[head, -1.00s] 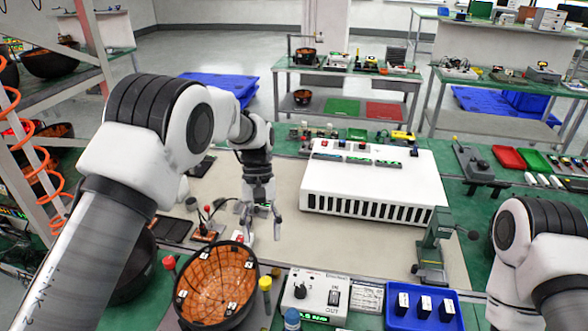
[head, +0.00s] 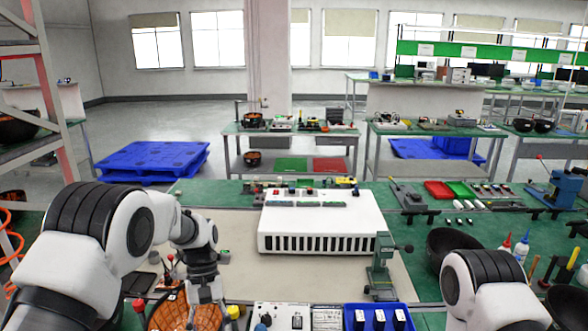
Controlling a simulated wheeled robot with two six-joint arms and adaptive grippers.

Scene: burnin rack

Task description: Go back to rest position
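My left arm comes in from the left. Its gripper (head: 207,314) points down near the bottom edge, in front of the black bowl with an orange inside (head: 168,316). Its fingers look spread apart, with nothing seen between them; the tips are close to the lower picture edge. Whether it touches the bowl cannot be told. Part of my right arm shows at the lower right, but its gripper is out of view. The white slotted unit (head: 320,222) sits on the bench mat to the right of the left gripper.
A control box (head: 281,316) and a blue bin (head: 379,318) line the front edge. A black bowl (head: 452,244) and bottles (head: 521,247) stand at right. Bare mat (head: 236,270) lies between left gripper and unit.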

